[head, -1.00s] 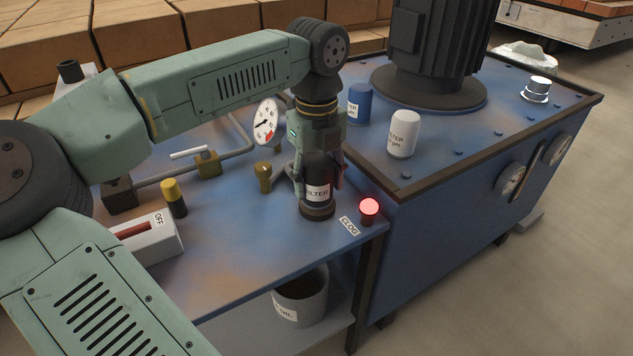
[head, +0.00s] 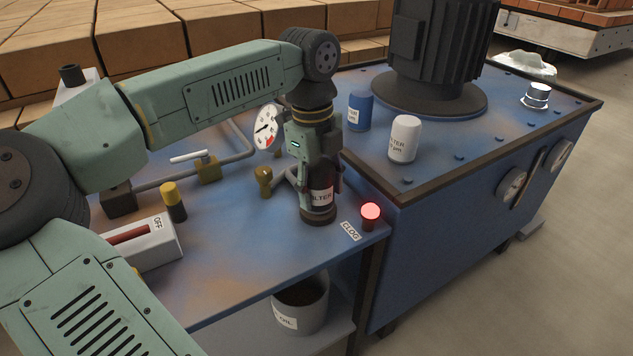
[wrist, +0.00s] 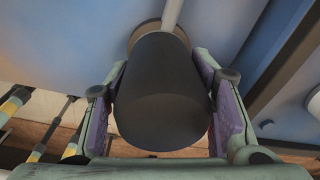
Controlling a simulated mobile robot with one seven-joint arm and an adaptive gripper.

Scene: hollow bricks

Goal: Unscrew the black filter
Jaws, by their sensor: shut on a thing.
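The black filter (head: 320,201) stands upright on a brownish round seat (head: 318,216) near the right edge of the blue bench. Part of its white label shows toward the right of its visible side. My gripper (head: 317,182) comes down on it from above and is shut around its body. In the wrist view the black filter (wrist: 160,95) fills the middle, between the two purple-padded fingers of my gripper (wrist: 162,85). A brown ring shows beyond it. The thread at its base is hidden.
A lit red lamp (head: 370,212) by a CLOG label stands close to the right. A gauge (head: 267,127) and brass fitting (head: 264,178) are close on the left. White (head: 404,140) and blue (head: 360,110) filters stand on the tank top. An oil bucket (head: 301,304) sits below.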

